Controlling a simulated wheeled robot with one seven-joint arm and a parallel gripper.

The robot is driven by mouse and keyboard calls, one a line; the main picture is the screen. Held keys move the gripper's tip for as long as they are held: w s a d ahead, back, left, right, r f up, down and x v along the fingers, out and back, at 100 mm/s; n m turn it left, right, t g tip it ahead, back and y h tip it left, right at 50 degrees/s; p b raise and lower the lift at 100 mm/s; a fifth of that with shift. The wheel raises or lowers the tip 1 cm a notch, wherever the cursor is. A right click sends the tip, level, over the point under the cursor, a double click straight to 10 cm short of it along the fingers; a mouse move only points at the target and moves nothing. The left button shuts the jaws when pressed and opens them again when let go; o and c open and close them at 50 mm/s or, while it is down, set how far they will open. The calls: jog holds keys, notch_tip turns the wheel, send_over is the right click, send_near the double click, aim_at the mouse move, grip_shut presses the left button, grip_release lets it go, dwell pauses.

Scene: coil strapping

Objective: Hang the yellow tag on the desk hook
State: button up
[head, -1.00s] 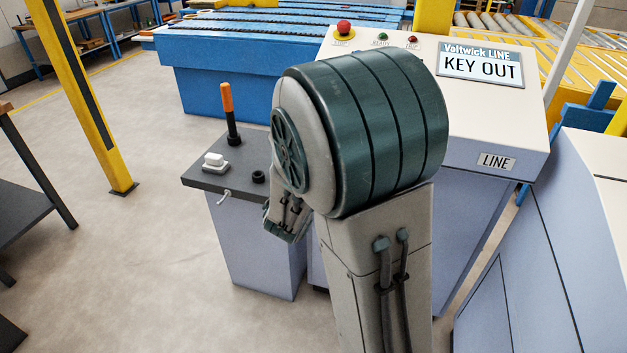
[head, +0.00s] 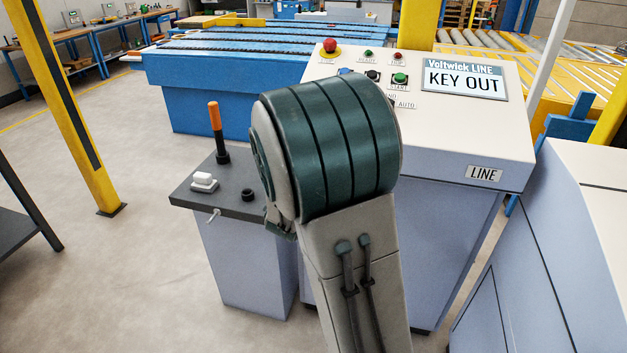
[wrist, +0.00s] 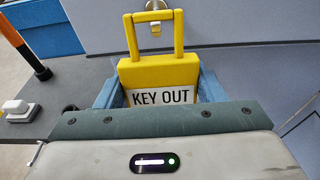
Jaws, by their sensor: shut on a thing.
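The yellow tag (wrist: 158,72) reads KEY OUT on a white panel and has a square yellow loop on top. It is upright in the wrist view, between the blue fingers of my gripper (wrist: 158,90), which is shut on it. The desk hook (wrist: 155,29) is a small brass-coloured hook below a round metal mount on the desk's blue-grey face. In the picture it shows inside the opening of the tag's loop; I cannot tell whether they touch. In the head view my arm hides the tag, the hook and most of my gripper.
The control desk (head: 447,137) has buttons and a KEY OUT display (head: 464,82). Left of it, a low pedestal (head: 232,205) carries an orange-handled lever (head: 216,130), a white switch (head: 203,182) and a black knob (head: 248,195). Open floor lies left of the pedestal.

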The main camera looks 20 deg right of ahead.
jog(key=b+x, duration=0.2)
jog(key=x, duration=0.4)
jog(key=shift+w, duration=0.2)
dwell(0.4)
jog(key=shift+d, duration=0.2)
dwell(0.5)
jog(key=o, duration=1.4)
jog(key=shift+c, duration=0.2)
